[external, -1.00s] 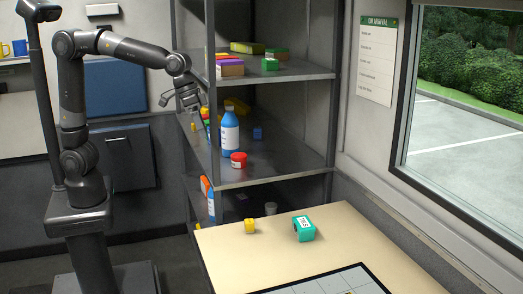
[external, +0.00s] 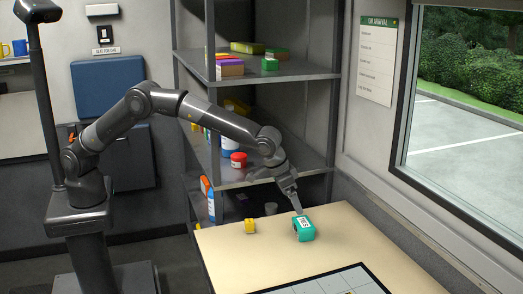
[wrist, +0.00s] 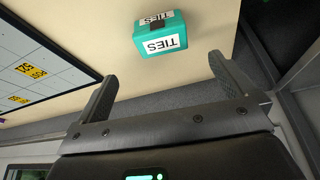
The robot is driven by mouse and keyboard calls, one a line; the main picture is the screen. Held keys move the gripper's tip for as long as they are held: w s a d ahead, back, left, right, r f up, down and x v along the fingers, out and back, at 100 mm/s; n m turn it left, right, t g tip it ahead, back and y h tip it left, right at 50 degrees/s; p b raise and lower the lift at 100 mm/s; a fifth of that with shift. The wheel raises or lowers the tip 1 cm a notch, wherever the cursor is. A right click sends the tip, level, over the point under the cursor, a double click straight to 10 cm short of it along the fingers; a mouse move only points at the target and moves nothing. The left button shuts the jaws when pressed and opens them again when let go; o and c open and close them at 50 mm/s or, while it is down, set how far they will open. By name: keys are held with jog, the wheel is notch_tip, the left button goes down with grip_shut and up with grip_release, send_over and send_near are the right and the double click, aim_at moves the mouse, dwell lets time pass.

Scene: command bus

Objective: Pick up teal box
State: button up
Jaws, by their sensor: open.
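The teal box (external: 305,230) sits on the tan table near its back edge, with a white label on top. In the wrist view the teal box (wrist: 160,35) shows a label reading "TIES" and a dark clasp. My gripper (external: 298,208) is just above and behind the box in the external view. In the wrist view my gripper (wrist: 160,80) is open and empty, its two fingers spread wider than the box. The box lies beyond the fingertips, roughly centred between them.
A yellow object (external: 249,226) stands left of the box on the table (external: 225,260). A gridded board (external: 335,284) lies at the front. The grey shelf unit (external: 255,178) with a red can (external: 239,160) and bottles stands behind. The table right of the box is clear.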

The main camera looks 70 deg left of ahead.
aim_at(303, 222)
jog(key=x, duration=0.6)
jog(key=shift+w+d+f, duration=0.1)
jog(key=shift+d+f, duration=0.1)
jog(key=shift+d, duration=0.05)
jog(key=shift+a+x, duration=0.15)
jog(key=shift+x, duration=1.2)
jog(key=shift+a+x, duration=0.2)
jog(key=shift+x, duration=1.2)
jog(key=shift+w, duration=0.1)
jog(key=c, duration=1)
jog(key=shift+r, duration=0.1)
